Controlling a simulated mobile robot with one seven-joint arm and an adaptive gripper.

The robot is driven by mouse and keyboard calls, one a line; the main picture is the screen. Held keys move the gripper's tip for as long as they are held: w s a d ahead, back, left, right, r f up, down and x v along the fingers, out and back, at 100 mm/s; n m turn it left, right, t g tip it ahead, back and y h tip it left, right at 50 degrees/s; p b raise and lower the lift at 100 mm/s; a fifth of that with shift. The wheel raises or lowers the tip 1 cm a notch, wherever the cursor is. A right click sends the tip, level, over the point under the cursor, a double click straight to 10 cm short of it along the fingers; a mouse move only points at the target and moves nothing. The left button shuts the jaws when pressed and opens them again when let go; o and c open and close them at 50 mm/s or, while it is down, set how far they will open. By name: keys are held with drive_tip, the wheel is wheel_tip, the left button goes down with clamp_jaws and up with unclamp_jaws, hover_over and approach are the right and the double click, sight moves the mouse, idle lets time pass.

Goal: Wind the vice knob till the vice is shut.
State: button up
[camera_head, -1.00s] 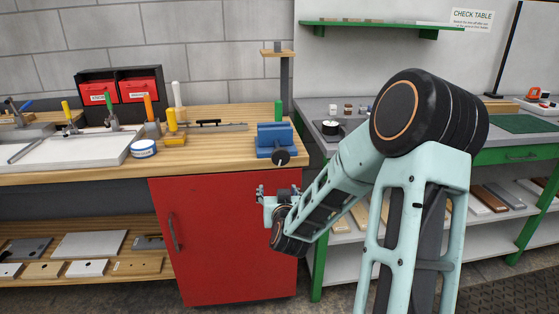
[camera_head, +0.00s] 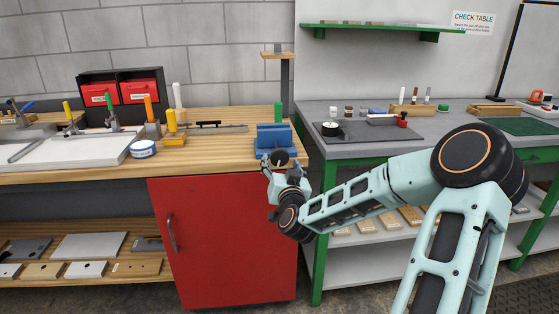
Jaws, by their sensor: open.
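The blue vice (camera_head: 273,136) stands on the right end of the wooden workbench, near its front edge. Its dark round knob (camera_head: 279,158) faces front, below the blue body. My gripper (camera_head: 281,164) is at the knob, with its open fingers pointing up and one on each side of it. I cannot tell whether the fingers touch the knob. The gap between the vice jaws is too small to make out from here.
A red cabinet (camera_head: 225,240) is under the bench (camera_head: 215,157), just below my gripper. A grey post with a small shelf (camera_head: 278,55) rises behind the vice. A green-framed grey table (camera_head: 350,151) with several small items stands to the right.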

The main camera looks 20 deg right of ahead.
sight(280, 159)
drive_tip(key=shift+x, duration=2.05)
drive_tip(key=c, duration=1.2)
drive_tip(key=shift+m+b, duration=0.4)
drive_tip(key=shift+b, duration=0.25)
